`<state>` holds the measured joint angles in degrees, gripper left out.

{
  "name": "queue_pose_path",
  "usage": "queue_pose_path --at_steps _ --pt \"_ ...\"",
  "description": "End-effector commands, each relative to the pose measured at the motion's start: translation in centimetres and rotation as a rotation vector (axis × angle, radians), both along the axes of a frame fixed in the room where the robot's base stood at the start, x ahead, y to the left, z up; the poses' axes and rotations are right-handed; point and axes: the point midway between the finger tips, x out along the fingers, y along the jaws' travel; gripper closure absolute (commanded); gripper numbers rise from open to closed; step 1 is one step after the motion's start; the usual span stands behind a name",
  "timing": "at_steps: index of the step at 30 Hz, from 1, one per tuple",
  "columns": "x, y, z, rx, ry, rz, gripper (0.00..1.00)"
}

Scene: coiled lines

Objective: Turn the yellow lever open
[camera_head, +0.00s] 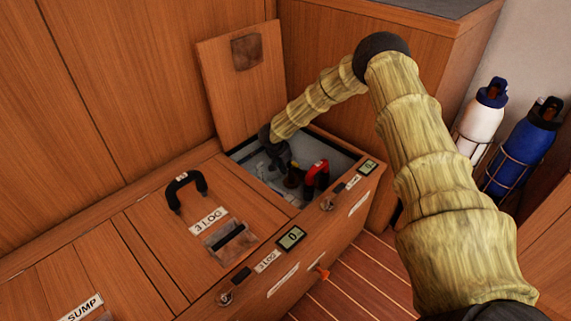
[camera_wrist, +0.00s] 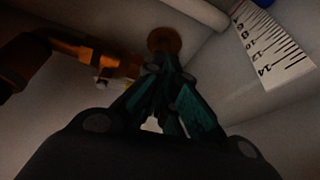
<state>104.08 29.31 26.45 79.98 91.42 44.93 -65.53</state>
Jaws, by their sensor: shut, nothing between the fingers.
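My gripper (camera_head: 279,160) reaches down into the open compartment (camera_head: 240,143) at the far end of the locker row. In the wrist view its fingers (camera_wrist: 168,72) are shut, with nothing seen between them. A brass-coloured fitting (camera_wrist: 98,58) runs in from the left, beside the fingertips. A round orange-brown piece (camera_wrist: 164,40) is just beyond the tips; I cannot tell whether they touch it. A small pale yellowish part (camera_wrist: 101,83) shows under the fitting. I cannot tell which of these, if any, is the yellow lever. The wrist view is dark.
A red handle (camera_head: 317,174) stands at the compartment's right side. The raised lid (camera_head: 243,85) leans behind it. A black handle (camera_head: 186,190) sits on the closed neighbouring lid. A white ruler strip (camera_wrist: 270,45) and a pale pipe (camera_wrist: 203,14) lie beyond the fingers. Compartment walls are close around my gripper.

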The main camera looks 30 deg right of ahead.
Motion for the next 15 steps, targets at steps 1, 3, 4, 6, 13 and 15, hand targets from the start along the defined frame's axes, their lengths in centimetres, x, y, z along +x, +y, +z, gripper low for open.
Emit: queue_pose_path --at_steps 1,3,4,6,13,15 --pt "0.30 -0.25 0.49 -0.003 -0.001 -0.029 1.00" --pt "0.59 -0.47 0.41 -0.002 -0.001 -0.073 1.00" --pt "0.68 -0.52 0.33 -0.002 -0.001 -0.089 1.00" --pt "0.94 -0.69 0.32 -0.002 -0.002 -0.123 1.00" --pt "1.14 -0.85 0.04 -0.002 -0.001 -0.164 1.00" --pt "1.14 -0.84 0.02 -0.002 -0.001 -0.163 1.00"
